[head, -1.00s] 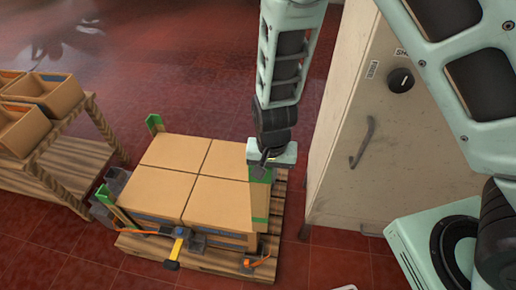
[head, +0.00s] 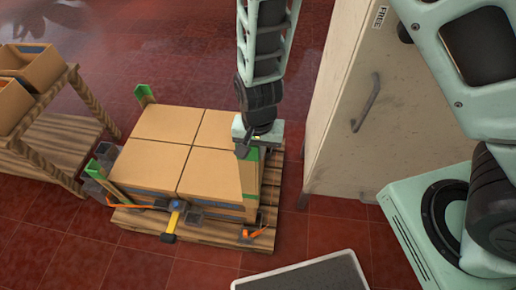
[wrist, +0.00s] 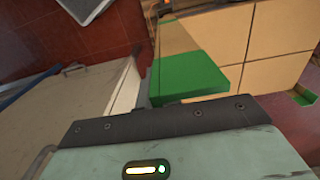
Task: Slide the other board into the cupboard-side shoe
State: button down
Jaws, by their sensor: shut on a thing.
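My gripper (head: 255,145) is shut on a green-ended tan board (head: 250,168) at the right side of the carton stack, facing the cupboard (head: 345,125). In the wrist view the board's green end (wrist: 200,75) shows just beyond my gripper, beside the cartons. An orange-marked fitting (head: 258,234) sits at the pallet's front right corner, below the board; it may be the cupboard-side shoe. Whether the board's lower end is seated there cannot be told.
Several cartons (head: 170,125) fill the wooden pallet (head: 190,248). A yellow-and-black tool (head: 172,222) hangs at their front. A wooden rack with bins (head: 45,125) stands left. A grey mat or tray (head: 310,275) lies in front. A narrow floor gap separates pallet and cupboard.

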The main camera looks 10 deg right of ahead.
aim_at(258, 174)
jog(key=shift+f+b, duration=13.1)
jog(key=shift+f, duration=1.2)
jog(key=shift+f+b, duration=0.3)
jog(key=shift+f, duration=0.25)
jog(key=c, duration=1.5)
grip_release()
notch_tip(258, 174, up, 17)
jog(key=p, duration=0.6)
jog(key=shift+r+p, duration=0.2)
jog(key=shift+p, duration=0.2)
